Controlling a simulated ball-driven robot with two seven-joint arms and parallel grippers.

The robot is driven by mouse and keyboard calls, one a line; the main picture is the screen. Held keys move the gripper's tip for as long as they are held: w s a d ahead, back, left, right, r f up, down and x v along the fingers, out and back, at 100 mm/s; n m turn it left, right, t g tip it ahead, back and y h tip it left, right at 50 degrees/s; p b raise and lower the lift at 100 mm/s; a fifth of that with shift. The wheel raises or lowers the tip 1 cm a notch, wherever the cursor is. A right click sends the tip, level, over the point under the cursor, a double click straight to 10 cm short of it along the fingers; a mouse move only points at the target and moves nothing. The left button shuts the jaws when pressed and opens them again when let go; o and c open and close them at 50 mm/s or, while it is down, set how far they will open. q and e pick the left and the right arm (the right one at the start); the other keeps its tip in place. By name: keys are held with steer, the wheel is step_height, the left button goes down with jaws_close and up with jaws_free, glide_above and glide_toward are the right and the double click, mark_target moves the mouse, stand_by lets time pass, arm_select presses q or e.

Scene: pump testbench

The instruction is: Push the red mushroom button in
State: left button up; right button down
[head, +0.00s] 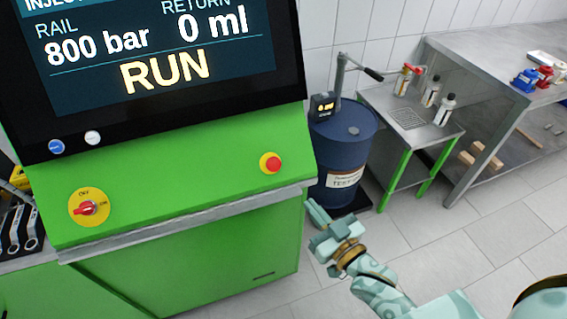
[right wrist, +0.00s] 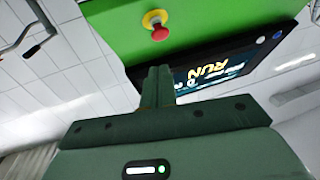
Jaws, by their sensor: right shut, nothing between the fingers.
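The red mushroom button (head: 271,163) sits on a yellow collar on the right part of the green sloped panel (head: 190,185) in the head view. In the right wrist view the red button (right wrist: 159,33) shows at the top, just beyond the fingertips and apart from them. My right gripper (head: 315,209) is shut and empty, to the lower right of the button, in front of the blue drum. Its closed fingers also show in the right wrist view (right wrist: 158,72). My left gripper is not in view.
A screen (head: 150,60) reading RUN stands above the panel. A red rotary switch (head: 87,208) on a yellow plate is at the panel's left. A blue drum (head: 343,150) with a hand pump stands right of the bench. A steel table (head: 480,50) is at the back right.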

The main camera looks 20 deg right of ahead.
step_height(320, 180, up, 2)
steer(key=shift+a+r+t, duration=0.1)
steer(key=shift+r+t, duration=0.15)
steer(key=shift+t, duration=0.05)
glide_toward(273, 160)
step_height(273, 160, up, 3)
steer(key=w, duration=0.2)
steer(key=w+f+b, duration=0.1)
steer(key=w+a+f, duration=0.1)
steer(key=w, duration=0.1)
steer(key=shift+w+a+f+b, duration=0.1)
steer(key=shift+w+f+b, duration=0.1)
steer(key=shift+f+b, duration=0.15)
